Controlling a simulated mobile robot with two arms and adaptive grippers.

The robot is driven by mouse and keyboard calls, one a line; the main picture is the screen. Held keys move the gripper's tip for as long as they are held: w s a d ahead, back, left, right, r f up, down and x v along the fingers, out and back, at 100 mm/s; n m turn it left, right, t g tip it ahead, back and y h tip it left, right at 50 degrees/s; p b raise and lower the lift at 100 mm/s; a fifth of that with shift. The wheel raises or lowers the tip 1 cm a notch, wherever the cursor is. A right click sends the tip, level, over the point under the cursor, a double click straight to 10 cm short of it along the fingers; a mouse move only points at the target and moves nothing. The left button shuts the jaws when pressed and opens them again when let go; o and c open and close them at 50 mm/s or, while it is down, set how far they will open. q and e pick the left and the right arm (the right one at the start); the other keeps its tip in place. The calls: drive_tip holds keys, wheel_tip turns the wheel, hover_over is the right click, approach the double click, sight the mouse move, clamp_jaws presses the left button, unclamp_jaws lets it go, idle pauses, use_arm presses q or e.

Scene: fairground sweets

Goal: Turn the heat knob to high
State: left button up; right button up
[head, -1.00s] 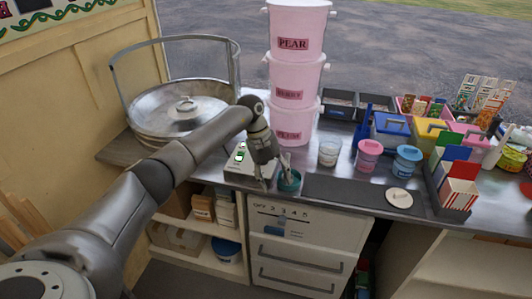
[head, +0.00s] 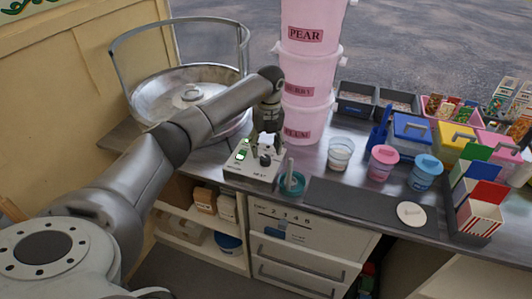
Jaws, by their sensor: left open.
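The control box (head: 247,170) is pale, with green-lit switches (head: 242,154), and stands at the counter's front edge, left of centre. The dark heat knob (head: 265,160) sits on the right part of its top, above small lettering. Its pointer setting is too small to read. My left gripper (head: 267,148) points down just above and behind the knob, with its fingers apart. I cannot tell whether the fingers touch the knob. My right gripper is not in view.
A teal cup with a stick (head: 291,183) stands close right of the box. Stacked pink tubs (head: 308,85) rise behind it. A round metal pan (head: 190,110) is at the back left. The dark mat (head: 350,200) to the right is mostly bare.

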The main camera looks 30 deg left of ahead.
sight(266, 158)
use_arm(q)
wheel_tip(266, 158, down, 3)
drive_tip(key=shift+w+f, duration=0.1)
drive_tip(key=shift+w, duration=0.05)
drive_tip(key=shift+f+p, duration=0.35)
drive_tip(key=shift+f, duration=0.2)
drive_tip(key=shift+a+f, duration=0.1)
drive_tip(key=shift+f, duration=0.1)
drive_tip(key=shift+c, duration=0.2)
drive_tip(key=c, duration=1)
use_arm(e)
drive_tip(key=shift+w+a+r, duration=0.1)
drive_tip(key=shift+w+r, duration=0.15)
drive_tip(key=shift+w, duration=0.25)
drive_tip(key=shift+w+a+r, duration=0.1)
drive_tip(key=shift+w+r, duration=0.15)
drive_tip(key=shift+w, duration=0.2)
